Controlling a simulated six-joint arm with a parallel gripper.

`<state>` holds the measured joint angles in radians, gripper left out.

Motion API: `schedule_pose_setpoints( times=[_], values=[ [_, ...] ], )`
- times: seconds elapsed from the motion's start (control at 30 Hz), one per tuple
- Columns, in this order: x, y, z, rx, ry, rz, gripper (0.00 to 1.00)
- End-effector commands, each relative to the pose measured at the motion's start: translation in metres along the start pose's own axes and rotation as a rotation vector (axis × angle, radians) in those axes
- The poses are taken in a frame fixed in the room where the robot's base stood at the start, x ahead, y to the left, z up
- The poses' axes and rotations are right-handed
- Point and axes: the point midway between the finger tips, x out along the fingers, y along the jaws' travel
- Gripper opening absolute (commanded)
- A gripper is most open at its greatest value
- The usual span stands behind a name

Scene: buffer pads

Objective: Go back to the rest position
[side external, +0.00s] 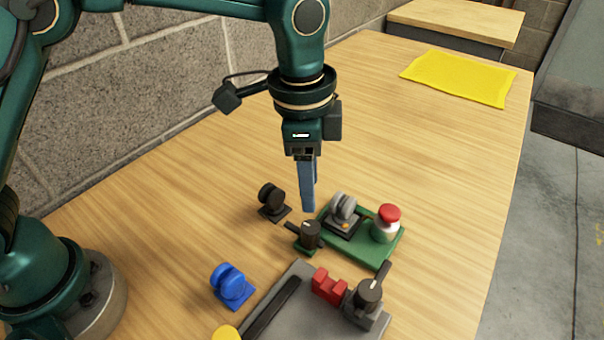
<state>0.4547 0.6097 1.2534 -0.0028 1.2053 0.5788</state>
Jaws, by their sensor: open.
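My gripper (308,208) points straight down over the middle of the wooden table (180,180). Its blue fingers line up one behind the other from this side, and nothing shows between them. The fingertips are near the green tray's left edge, and their exact height above the table is hard to judge. The green tray (388,248) holds a grey wheel-shaped part (343,208) and a round piece with a red top (388,215). A black knob piece (309,235) stands at the tray's left side, just below the fingertips in the picture.
A black wheel-shaped part (271,200) and a blue one (231,285) stand on the table. A grey plate (300,318) carries a red block (328,286) and a dark knob (367,295). A yellow cloth (458,78) lies at the far right. The table's middle back is clear.

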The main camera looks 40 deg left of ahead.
Motion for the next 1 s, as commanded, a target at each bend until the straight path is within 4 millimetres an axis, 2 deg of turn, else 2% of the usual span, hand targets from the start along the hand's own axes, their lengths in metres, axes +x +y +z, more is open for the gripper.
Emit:
schedule_pose_setpoints(
  times=[0.03, 0.2, 0.3, 0.5, 0.63, 0.77, 0.9, 1.0],
  values=[
    [-0.017, -0.007, 0.006, -0.026, 0.028, -0.022, 0.49],
    [-0.065, -0.022, 0.038, -0.141, 0.108, -0.089, 0.49],
    [-0.086, -0.024, 0.061, -0.225, 0.148, -0.125, 0.49],
    [-0.113, -0.016, 0.108, -0.41, 0.225, -0.193, 0.49],
    [-0.119, -0.004, 0.138, -0.541, 0.274, -0.233, 0.49],
    [-0.115, 0.011, 0.165, -0.678, 0.321, -0.267, 0.49],
    [-0.1, 0.028, 0.188, -0.822, 0.359, -0.285, 0.49],
    [-0.085, 0.038, 0.198, -0.905, 0.37, -0.279, 0.49]
  ],
)
